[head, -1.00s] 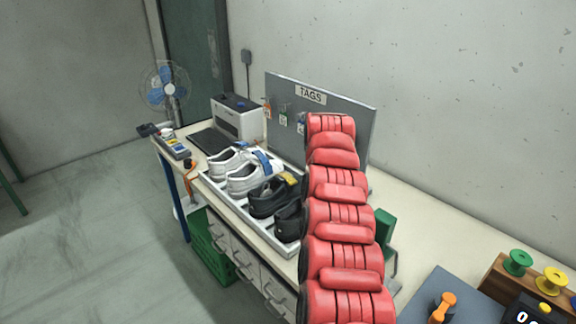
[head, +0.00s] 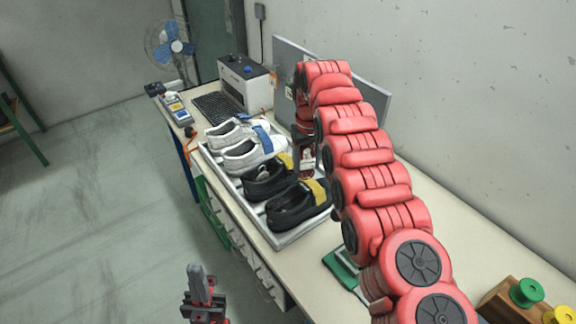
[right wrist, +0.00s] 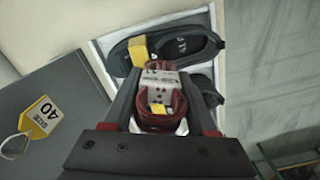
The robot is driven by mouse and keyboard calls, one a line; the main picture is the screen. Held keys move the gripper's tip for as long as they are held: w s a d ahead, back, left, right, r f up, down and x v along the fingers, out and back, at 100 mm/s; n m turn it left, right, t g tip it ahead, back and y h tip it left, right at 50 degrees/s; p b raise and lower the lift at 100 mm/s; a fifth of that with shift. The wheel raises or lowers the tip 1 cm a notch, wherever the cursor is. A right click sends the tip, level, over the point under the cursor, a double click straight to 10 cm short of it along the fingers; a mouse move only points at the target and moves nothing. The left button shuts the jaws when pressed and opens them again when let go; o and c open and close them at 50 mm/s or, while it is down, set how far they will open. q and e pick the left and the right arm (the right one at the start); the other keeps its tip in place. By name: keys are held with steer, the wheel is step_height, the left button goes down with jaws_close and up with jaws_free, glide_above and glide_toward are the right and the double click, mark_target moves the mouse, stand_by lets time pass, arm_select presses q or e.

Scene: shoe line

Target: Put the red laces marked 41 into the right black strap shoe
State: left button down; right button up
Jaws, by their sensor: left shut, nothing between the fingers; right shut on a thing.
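Two black strap shoes with yellow straps stand side by side in the white tray (head: 287,238): a farther one (head: 262,185) and a nearer one (head: 290,212). In the right wrist view one black shoe (right wrist: 200,40) lies beyond the fingers, the other partly hidden. My left gripper (head: 199,278) is shut and empty, low in front of the bench.
Two white shoes (head: 240,157) with blue straps share the tray. A grey tag board (head: 372,98) stands behind my right arm; a yellow tag marked 40 (right wrist: 42,114) shows close by.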

steer(key=shift+a, duration=0.25)
steer(key=shift+a+r+n+p, duration=0.1)
steer(key=shift+n+p, duration=0.2)
steer(key=shift+p, duration=0.3)
steer(key=shift+n, duration=0.3)
steer(key=shift+s, duration=0.1)
steer(key=shift+a+f, duration=0.25)
steer(key=shift+a, duration=0.1)
